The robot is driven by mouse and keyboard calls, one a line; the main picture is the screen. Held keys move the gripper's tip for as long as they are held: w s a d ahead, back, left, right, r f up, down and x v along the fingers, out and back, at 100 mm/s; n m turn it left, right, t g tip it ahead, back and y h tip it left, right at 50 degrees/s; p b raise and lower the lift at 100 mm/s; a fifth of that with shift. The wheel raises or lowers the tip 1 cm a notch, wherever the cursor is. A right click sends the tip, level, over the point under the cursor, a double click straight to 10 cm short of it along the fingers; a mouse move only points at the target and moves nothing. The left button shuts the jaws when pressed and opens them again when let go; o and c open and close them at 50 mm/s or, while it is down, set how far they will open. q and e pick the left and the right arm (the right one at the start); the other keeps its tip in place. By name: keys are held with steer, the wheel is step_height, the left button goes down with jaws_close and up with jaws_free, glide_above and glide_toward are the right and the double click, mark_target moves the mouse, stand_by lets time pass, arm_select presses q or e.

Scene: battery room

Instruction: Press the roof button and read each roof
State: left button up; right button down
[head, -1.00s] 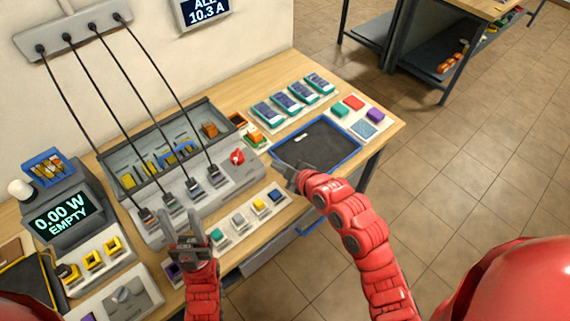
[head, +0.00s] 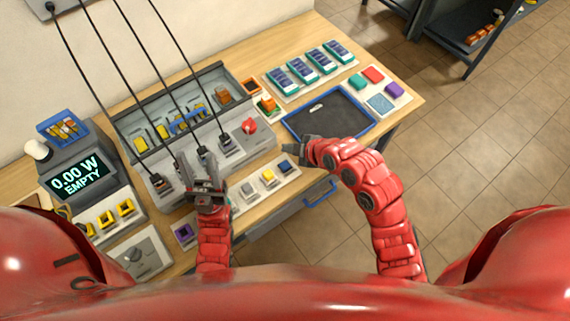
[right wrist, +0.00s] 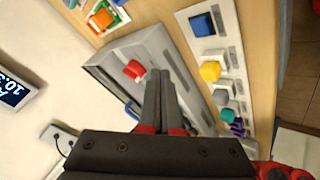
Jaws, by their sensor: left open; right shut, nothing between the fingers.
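A grey meter (head: 78,178) on the left of the bench reads "0.00 W EMPTY". Four teal-and-white blocks with dark blue panels (head: 301,68) stand in a row at the back right; I cannot tell whether these are the roofs. A red knob (head: 249,125) sits on the grey cabled console (head: 228,152) and shows in the right wrist view (right wrist: 135,70). No button is labelled legibly as the roof button. My left gripper (head: 205,172) is open over the console's front, hiding part of it. My right gripper (head: 289,148) is shut and empty, right of the console; its fingers show in the wrist view (right wrist: 160,92).
A front strip holds coloured pieces, including yellow (head: 268,176) and blue (head: 286,166). A blue-rimmed dark tray (head: 345,101) lies right of the console. Black cables (head: 122,60) hang across the left side. Several yellow sockets (head: 106,220) sit before the meter. Floor is open at right.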

step_height(320, 180, down, 7)
steer(key=b, duration=0.4)
steer(key=shift+f, duration=0.2)
steer(key=shift+f+b, duration=0.25)
steer(key=shift+b, duration=0.05)
stand_by(1.4)
steer(key=shift+f+b, duration=0.35)
steer(key=shift+b, duration=0.35)
steer(key=shift+f+b, duration=0.4)
steer(key=shift+b, duration=0.15)
stand_by(0.5)
steer(key=shift+r, duration=0.85)
